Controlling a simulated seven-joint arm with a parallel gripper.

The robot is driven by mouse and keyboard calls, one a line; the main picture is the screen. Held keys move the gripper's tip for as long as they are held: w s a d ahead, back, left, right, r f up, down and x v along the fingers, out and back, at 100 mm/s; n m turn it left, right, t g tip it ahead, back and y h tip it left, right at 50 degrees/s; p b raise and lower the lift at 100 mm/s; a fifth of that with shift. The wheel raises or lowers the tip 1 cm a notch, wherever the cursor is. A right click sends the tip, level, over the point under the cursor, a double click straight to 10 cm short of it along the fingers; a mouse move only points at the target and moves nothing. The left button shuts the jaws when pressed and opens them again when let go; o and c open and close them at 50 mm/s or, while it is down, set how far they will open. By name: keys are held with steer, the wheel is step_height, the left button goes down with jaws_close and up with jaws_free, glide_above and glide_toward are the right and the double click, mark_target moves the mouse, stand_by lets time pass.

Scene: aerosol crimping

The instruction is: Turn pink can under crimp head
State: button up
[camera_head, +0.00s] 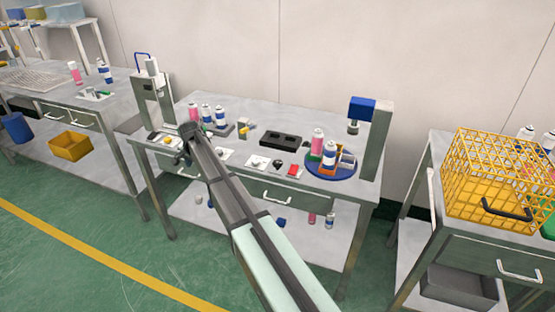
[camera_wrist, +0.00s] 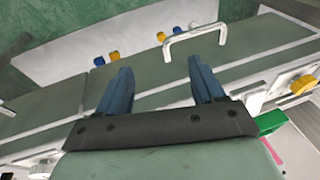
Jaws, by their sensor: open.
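A pink can (camera_head: 317,143) stands upright on a blue round turntable (camera_head: 322,176) at the right of the middle bench, beside a blue-and-white can (camera_head: 329,155) and an orange-edged holder. A blue box-shaped head (camera_head: 361,108) with a short grey nozzle overhangs from a grey column, behind and right of the pink can. My gripper (camera_head: 184,153) is at the bench's left front, far from the turntable. In the wrist view my gripper (camera_wrist: 162,85) has its two dark blue fingers spread, with nothing between them. The pink can on the turntable is not seen there.
A lever press (camera_head: 152,85) stands at the bench's left. Several cans, including another pink can (camera_head: 193,112), stand at the back left. A black block (camera_head: 281,140) and small parts lie between my gripper and the turntable. A yellow wire basket (camera_head: 497,180) is at far right.

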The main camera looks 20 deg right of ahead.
steer(key=s+d+r+m+g, duration=0.1)
steer(key=s+d+r+m, duration=0.3)
steer(key=d, duration=0.4)
steer(key=s+d+r+m, duration=0.1)
steer(key=d+r+m, duration=0.2)
steer(key=d+r, duration=0.35)
step_height(320, 180, up, 8)
steer(key=m+g, duration=0.2)
steer(key=m, duration=0.6)
glide_above(277, 162)
step_height(277, 162, down, 13)
steer(key=shift+s+f, duration=0.1)
steer(key=shift+f, duration=0.1)
steer(key=shift+c, duration=0.3)
steer(key=c, duration=1)
